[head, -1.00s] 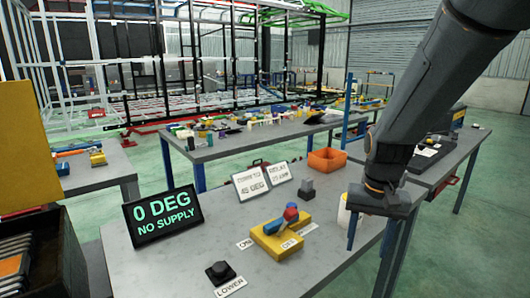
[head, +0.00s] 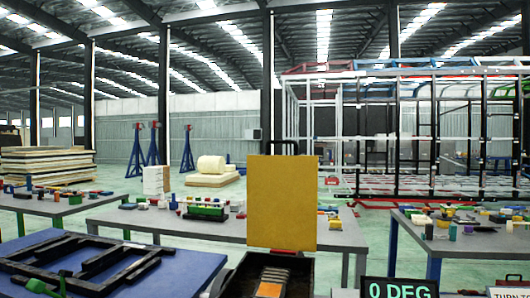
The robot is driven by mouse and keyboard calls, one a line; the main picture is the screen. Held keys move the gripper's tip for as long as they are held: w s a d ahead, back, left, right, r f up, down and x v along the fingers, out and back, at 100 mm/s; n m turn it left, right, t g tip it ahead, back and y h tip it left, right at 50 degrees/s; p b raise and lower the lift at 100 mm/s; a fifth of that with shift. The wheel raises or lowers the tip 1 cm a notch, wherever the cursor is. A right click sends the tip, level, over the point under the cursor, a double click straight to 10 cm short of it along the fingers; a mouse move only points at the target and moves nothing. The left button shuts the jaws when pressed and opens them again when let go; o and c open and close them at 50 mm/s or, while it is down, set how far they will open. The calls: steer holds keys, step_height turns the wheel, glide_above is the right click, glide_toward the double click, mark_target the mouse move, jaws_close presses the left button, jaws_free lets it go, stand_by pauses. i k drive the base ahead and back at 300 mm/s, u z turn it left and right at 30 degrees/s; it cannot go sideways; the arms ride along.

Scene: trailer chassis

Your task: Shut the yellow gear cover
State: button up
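A flat yellow panel (head: 282,203), which I take for the yellow gear cover, stands upright in the middle of the head view. It rises from the back edge of a dark open box (head: 238,276). Grey items with an orange patch (head: 270,288) lie inside the box. The cover stands open, and the box's top is uncovered. The lower part of the box is cut off by the frame's bottom edge. My gripper and arm are not in view.
A blue table with a black frame (head: 85,262) is left of the box. A display reading "0 DEG" (head: 399,289) is to the right. Behind, a grey table (head: 225,232) holds small parts. Green floor (head: 370,262) shows between the tables.

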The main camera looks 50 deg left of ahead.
mark_target(282, 202)
steer(key=u, duration=0.5)
steer(key=k, duration=1.2)
steer(key=u, duration=0.5)
steer(key=i, duration=1.15)
steer(key=u, duration=0.65)
